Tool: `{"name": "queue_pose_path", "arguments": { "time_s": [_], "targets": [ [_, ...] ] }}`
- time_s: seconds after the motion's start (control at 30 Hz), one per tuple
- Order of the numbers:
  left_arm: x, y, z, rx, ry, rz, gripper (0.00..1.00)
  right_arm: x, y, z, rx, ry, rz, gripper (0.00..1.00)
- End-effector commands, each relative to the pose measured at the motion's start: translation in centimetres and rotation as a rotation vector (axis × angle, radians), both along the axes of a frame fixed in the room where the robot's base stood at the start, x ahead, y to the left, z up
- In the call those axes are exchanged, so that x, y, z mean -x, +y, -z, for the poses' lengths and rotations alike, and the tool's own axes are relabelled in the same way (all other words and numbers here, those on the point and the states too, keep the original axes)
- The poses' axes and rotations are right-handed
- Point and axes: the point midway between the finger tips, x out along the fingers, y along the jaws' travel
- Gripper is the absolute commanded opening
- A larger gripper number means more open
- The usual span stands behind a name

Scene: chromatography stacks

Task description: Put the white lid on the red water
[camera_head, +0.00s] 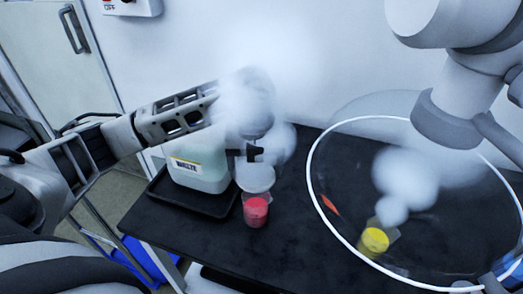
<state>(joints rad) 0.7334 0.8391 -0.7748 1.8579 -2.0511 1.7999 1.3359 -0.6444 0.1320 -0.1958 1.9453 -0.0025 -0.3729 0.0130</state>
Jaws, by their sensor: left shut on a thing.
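White vapour hides much of my left wrist. My right arm (452,108) is at the upper right, and its gripper is not in view.
A waste jug (198,172) stands in a black tray (205,204) left of the beaker. At right, a beaker of yellow liquid (375,240) gives off vapour inside a white ring (312,187), near a small orange object (329,205). Bare black table (290,240) lies between the beakers.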

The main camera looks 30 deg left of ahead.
Motion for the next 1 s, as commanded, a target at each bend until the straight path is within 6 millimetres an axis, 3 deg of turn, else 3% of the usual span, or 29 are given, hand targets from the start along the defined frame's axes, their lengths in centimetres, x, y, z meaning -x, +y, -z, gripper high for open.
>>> {"name": "queue_pose_path", "arguments": {
  "time_s": [0.27,0.73,1.0],
  "targets": [
    [0.0,0.2,0.8,-0.002,0.001,-0.067,0.57,0.2,0.0,0.7,0.001,0.007,-0.001,1.00],
    [0.0,0.1,4.6,-0.001,0.001,-0.063,0.57,0.0,0.8,1.8,-0.017,-0.005,-0.015,1.00],
    [0.0,0.1,5.0,-0.001,0.001,-0.062,0.57,0.0,0.8,1.8,-0.016,-0.003,-0.018,1.00]
  ]
}}
